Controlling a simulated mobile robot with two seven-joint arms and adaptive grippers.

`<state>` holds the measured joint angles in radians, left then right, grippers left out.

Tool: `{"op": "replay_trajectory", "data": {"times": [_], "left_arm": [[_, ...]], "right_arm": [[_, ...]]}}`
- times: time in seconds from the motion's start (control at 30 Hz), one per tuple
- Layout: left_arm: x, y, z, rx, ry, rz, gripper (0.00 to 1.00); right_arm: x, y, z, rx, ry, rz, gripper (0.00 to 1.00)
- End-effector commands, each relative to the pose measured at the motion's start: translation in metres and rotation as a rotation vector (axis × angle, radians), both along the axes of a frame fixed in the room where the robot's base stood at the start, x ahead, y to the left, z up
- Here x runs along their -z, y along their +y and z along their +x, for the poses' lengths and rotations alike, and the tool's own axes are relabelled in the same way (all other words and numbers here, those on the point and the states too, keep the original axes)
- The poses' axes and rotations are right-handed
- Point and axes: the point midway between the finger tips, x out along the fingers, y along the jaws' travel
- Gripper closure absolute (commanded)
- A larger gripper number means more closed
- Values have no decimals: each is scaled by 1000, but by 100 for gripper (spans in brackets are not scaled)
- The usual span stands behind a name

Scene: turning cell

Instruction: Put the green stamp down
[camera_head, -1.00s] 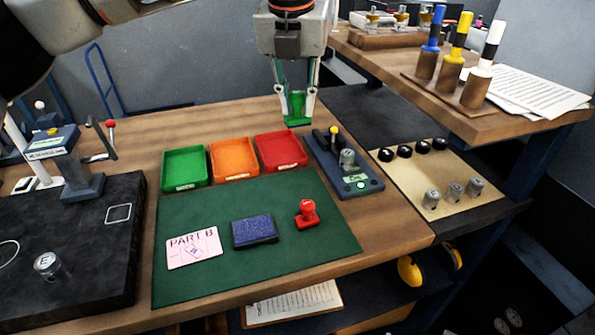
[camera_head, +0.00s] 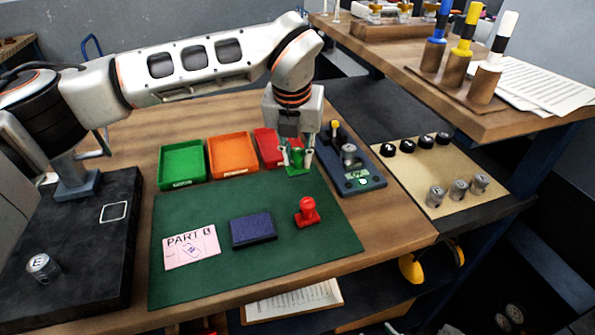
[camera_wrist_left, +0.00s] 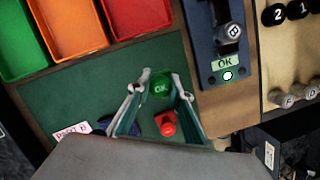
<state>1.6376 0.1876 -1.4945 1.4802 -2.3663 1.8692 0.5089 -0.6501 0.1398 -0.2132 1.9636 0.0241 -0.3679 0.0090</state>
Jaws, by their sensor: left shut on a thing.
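My left gripper (camera_head: 297,160) is shut on the green stamp (camera_head: 294,168), near the back right edge of the green mat (camera_head: 190,275). I cannot tell whether the stamp touches the mat. A red stamp (camera_head: 307,212) stands upright on the mat, in front of the gripper. A dark blue ink pad (camera_head: 253,230) and a pink PART B card (camera_head: 191,247) lie left of it. My right gripper is not in view.
Green (camera_head: 182,164), orange (camera_head: 232,155) and red (camera_head: 266,147) trays stand behind the mat; the arm partly hides the red one. A dark blue gauge device (camera_head: 352,172) stands close right of the gripper. The mat's left back part is clear.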

Motion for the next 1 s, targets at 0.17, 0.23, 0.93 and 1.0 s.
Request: {"op": "replay_trajectory", "data": {"times": [0.17, 0.23, 0.93, 1.0], "left_arm": [[10, 0, 0, 0, -1, 0, 94], [17, 0, 0, 1, 0, 0, 94], [51, 0, 0, 1, -1, 0, 63], [51, 0, 0, 1, -1, 0, 63]], "right_arm": [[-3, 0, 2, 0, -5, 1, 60], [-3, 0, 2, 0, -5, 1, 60], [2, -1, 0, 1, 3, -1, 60], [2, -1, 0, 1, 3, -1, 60]]}}
